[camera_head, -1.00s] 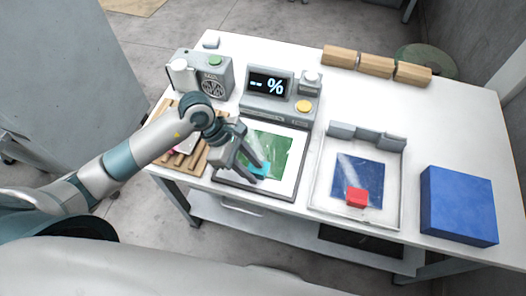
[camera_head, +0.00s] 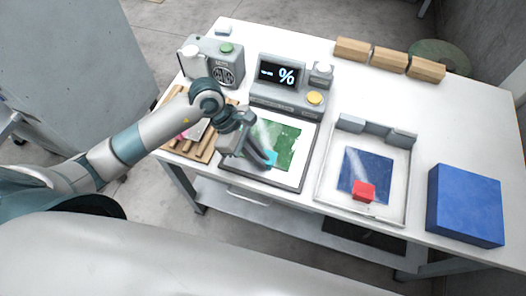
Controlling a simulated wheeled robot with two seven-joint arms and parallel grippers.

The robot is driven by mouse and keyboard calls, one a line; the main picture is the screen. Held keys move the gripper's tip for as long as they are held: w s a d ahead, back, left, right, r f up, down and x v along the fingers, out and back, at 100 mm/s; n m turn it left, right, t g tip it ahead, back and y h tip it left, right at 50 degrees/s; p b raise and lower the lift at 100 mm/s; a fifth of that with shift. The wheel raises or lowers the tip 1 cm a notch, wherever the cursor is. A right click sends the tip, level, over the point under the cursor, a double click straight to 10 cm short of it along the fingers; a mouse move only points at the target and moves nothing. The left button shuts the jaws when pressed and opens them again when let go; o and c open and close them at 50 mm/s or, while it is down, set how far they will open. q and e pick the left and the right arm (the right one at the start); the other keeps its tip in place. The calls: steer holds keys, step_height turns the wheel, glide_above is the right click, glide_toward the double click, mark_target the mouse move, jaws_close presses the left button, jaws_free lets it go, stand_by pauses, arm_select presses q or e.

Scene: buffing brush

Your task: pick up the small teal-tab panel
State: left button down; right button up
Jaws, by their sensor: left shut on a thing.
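The small panel has a teal tab (camera_head: 271,158) and a green face (camera_head: 287,143). It lies on or just above the white surface of the dark-framed tray (camera_head: 290,178) at the front middle of the table. My left gripper (camera_head: 266,161) reaches over the panel from the left and is shut on its teal tab. The gripper and wrist hide the panel's left part. I cannot tell whether the panel is lifted. My right gripper is not in view.
Right of it is a clear-walled tray (camera_head: 408,185) holding a blue panel with a red tab (camera_head: 364,191). A blue block (camera_head: 466,205) stands at the right. A display unit (camera_head: 284,90) is behind, a speaker-like box (camera_head: 220,62) back left, wooden blocks (camera_head: 389,60) at the rear.

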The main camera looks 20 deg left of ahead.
arm_select(q)
steer(key=shift+r+b, duration=0.3)
steer(key=shift+r, duration=0.15)
step_height(320, 180, up, 3)
steer(key=shift+s+r+b, duration=0.1)
steer(key=shift+b, duration=0.65)
steer(key=s+d+r+p, duration=0.1)
steer(key=s+r+p, duration=0.1)
steer(key=s, duration=0.3)
steer(key=s+d+r+p, duration=0.2)
steer(key=s+r+p, duration=0.1)
steer(key=s+r, duration=0.2)
steer(key=shift+s+d, duration=0.3)
steer(key=shift+s, duration=0.15)
steer(key=shift+f, duration=0.15)
